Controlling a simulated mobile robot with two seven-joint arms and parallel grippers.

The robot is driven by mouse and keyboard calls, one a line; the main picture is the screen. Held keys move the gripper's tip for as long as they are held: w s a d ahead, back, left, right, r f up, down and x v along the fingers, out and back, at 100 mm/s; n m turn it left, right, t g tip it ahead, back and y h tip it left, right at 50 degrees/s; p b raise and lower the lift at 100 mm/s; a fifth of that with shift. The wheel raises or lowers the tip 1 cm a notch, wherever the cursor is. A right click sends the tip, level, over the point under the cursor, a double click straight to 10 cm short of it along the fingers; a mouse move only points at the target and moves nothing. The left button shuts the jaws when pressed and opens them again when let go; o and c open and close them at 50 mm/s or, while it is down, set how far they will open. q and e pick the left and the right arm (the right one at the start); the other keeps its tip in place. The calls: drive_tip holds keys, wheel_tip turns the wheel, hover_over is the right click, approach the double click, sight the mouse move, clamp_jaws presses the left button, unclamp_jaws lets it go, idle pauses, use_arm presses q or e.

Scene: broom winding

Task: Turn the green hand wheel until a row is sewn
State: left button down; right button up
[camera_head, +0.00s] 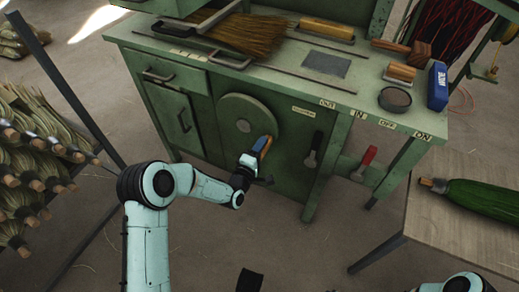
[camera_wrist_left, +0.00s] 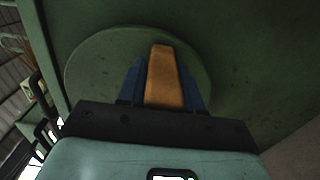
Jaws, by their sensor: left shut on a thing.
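The green hand wheel (camera_head: 238,124) is a round disc on the front of the green machine bench. It also shows in the left wrist view (camera_wrist_left: 95,60), behind the fingers. A wooden handle (camera_wrist_left: 163,75) stands out from the wheel near its lower right rim. My left gripper (camera_head: 262,146) is at this handle, with its blue fingers on either side of the wood, shut on it. Most of the handle is hidden by the fingers in the head view. My right gripper is not in view; only a bit of my right arm shows at the bottom right.
A broom head (camera_head: 245,34), a wood-backed brush (camera_head: 326,29), a round tin (camera_head: 395,98) and a blue box (camera_head: 437,86) are on the bench top (camera_head: 290,88). A red-handled lever (camera_head: 368,156) and a dark lever (camera_head: 313,150) sit right of the wheel. A green bundle (camera_head: 485,202) lies on a side table (camera_head: 450,228).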

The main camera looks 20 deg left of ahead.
use_arm(q)
drive_tip(key=shift+r+n, duration=0.45)
drive_tip(key=shift+n, duration=0.15)
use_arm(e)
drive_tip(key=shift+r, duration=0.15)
use_arm(q)
drive_tip(key=c, duration=0.8)
unclamp_jaws()
drive_tip(key=shift+c, duration=0.2)
drive_tip(key=s+a+p, duration=0.1)
drive_tip(key=s+p, duration=0.1)
drive_tip(key=s, duration=1.1)
drive_tip(key=shift+s, duration=0.25)
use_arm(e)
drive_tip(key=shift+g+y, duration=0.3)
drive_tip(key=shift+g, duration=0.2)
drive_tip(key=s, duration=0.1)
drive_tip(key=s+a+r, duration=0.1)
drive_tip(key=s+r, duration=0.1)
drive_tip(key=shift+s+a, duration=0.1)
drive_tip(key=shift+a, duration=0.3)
